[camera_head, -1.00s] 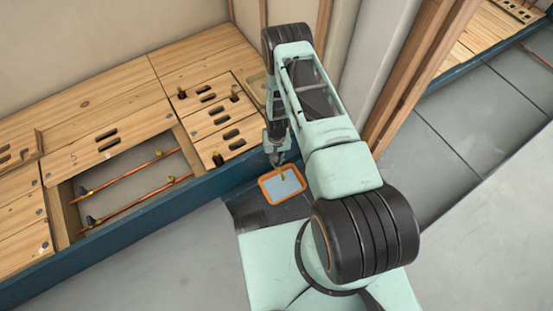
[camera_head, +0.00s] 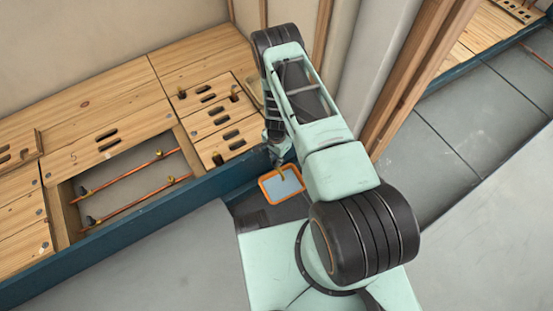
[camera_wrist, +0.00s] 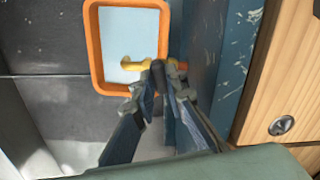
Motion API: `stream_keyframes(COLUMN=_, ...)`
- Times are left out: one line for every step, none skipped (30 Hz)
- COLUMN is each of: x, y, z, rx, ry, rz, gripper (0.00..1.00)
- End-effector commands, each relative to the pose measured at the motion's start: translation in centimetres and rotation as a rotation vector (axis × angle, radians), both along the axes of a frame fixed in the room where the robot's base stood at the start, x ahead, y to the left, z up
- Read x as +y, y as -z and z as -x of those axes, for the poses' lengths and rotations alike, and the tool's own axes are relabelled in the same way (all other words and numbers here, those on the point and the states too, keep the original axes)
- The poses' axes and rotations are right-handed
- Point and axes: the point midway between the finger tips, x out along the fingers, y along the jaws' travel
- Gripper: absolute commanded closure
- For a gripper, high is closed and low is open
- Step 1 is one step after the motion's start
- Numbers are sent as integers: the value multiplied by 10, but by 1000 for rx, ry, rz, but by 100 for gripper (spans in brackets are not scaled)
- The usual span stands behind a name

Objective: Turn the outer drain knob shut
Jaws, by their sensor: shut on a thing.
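My gripper (camera_head: 279,160) is low over an orange-rimmed tray in the head view. I cannot tell whether this piece touches the tray. Far to the left in the head view, an open floor bay holds two copper pipes. A dark knob (camera_head: 91,220) sits at the left end of the pipe nearer the blue edge, and another (camera_head: 83,191) on the farther pipe. My gripper is well away from both.
The orange-rimmed tray (camera_head: 264,193), also in the wrist view (camera_wrist: 95,72), has a pale blue inside. A blue edge beam (camera_head: 150,225) runs along the wooden floor. Slotted boards with brass fittings lie between bay and gripper. A wall and wooden post (camera_head: 408,85) stand right.

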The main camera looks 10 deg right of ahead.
Motion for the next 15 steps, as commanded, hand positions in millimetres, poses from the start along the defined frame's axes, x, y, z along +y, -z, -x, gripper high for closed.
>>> stream_keyframes(x=0, y=0, z=0, rx=1, ry=35, rz=1, gripper=100)
stream_keyframes(x=0, y=0, z=0, rx=1, ry=56, rz=1, gripper=100)
stream_keyframes(x=0, y=0, z=0, rx=1, ry=84, rz=1, gripper=100)
stream_keyframes(x=0, y=0, z=0, rx=1, ry=104, rz=1, gripper=100)
stream_keyframes(x=0, y=0, z=0, rx=1, ry=122, rz=1, gripper=100)
stream_keyframes(x=0, y=0, z=0, rx=1, ry=145, rz=1, gripper=100)
stream_keyframes(x=0, y=0, z=0, rx=1, ry=161, rz=1, gripper=100)
stream_keyframes(x=0, y=0, z=0, rx=1, ry=177, rz=1, gripper=100)
stream_keyframes(x=0, y=0, z=0, rx=1, ry=195, rz=1, gripper=100)
stream_keyframes(x=0, y=0, z=0, rx=1, ry=207, rz=0, gripper=100)
stream_keyframes(x=0, y=0, z=0, rx=1, ry=218, rz=0, gripper=100)
stream_keyframes(x=0, y=0, z=0, rx=1, ry=233, rz=0, gripper=100)
stream_keyframes(x=0, y=0, z=0, rx=1, ry=242, rz=0, gripper=100)
stream_keyframes(x=0, y=0, z=0, rx=1, ry=250, rz=0, gripper=100)
stream_keyframes(x=0, y=0, z=0, rx=1, ry=258, rz=0, gripper=100)
